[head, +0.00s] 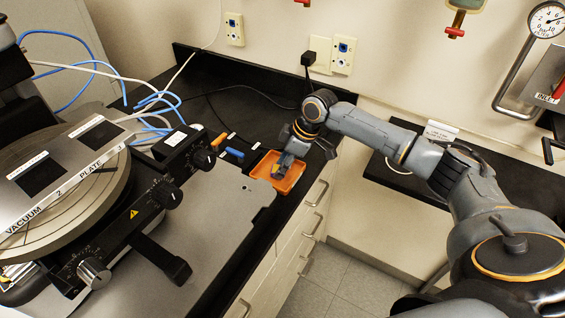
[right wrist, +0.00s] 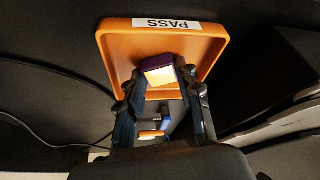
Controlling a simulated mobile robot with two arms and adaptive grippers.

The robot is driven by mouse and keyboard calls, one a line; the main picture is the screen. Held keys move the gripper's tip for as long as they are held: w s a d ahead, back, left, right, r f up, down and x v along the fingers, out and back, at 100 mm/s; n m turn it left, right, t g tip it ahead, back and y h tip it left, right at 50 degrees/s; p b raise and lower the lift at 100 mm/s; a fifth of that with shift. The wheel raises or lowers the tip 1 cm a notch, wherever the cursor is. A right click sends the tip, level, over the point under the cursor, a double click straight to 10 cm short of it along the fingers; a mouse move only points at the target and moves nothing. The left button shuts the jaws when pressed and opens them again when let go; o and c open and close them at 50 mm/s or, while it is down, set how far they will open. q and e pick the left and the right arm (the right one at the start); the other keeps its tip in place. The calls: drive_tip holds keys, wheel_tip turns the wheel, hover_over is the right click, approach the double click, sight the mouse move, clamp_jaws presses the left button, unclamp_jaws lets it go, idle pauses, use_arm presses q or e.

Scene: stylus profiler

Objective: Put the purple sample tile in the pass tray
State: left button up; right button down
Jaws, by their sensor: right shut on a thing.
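The pass tray is a shallow orange tray (head: 291,187) on the black bench top; in the right wrist view its rim (right wrist: 117,52) carries a "PASS" label. My right gripper (head: 279,172) points down over the tray. In the right wrist view the gripper (right wrist: 160,80) is shut on the purple sample tile (right wrist: 156,62), which shows a purple edge and a pale face between the fingertips. The tile is within the tray's outline; whether it touches the floor I cannot tell. In the head view the fingers mostly hide it. My left gripper is not in view.
An orange item (head: 218,140) and a blue item (head: 235,154) lie left of the tray. The stylus profiler with its round vacuum plate (head: 60,190) and black knobs fills the left. Cables run behind on the bench. Drawer handles (head: 316,194) line the bench front.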

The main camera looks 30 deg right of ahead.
drive_tip(key=c, duration=0.9)
unclamp_jaws()
drive_tip(key=shift+f, duration=0.1)
drive_tip(key=b+v, duration=0.1)
drive_tip(key=v, duration=1.1)
drive_tip(key=shift+b, duration=0.4)
